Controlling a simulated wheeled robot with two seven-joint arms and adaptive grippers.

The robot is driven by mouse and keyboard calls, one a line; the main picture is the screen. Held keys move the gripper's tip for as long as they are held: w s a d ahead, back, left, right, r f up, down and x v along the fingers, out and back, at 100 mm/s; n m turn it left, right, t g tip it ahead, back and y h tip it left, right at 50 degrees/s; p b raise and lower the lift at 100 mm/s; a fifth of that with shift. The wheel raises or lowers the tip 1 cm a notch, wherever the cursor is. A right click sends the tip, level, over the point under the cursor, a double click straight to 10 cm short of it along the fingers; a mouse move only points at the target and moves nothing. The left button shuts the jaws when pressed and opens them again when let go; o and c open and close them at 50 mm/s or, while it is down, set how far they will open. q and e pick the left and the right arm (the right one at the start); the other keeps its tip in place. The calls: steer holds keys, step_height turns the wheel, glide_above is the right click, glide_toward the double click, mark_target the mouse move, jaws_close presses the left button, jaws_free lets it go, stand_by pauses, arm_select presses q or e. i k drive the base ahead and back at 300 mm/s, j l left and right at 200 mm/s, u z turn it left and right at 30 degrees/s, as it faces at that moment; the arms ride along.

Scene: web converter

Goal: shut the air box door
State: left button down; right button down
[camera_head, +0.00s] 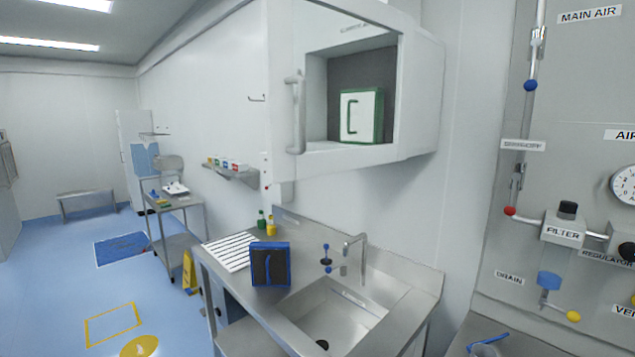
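A grey air panel (529,220) fills the right side of the head view. It carries labels such as MAIN AIR, FILTER, REGULATOR and DRAIN. A filter block (563,229), a pressure gauge (624,185) cut by the right edge and pipes with coloured knobs show on it. The panel is uncovered here. No part that I can clearly tell as its door shows; its right side is out of the picture. Neither of my grippers is in view.
A white wall cabinet (418,90) with a long handle (296,112) shows a green-framed box (361,115) inside. Below is a steel sink counter (404,309) with a blue-edged dark box (270,264). Blue floor (60,270) is open at left.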

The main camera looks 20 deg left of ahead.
mark_target(286, 163)
steer(key=k+l+u, duration=0.15)
steer(key=l, duration=0.25)
steer(key=k+l+u, duration=0.1)
steer(key=k+l, duration=0.2)
steer(key=k+l+u, duration=0.15)
steer(key=l, duration=0.3)
steer(key=k, duration=0.1)
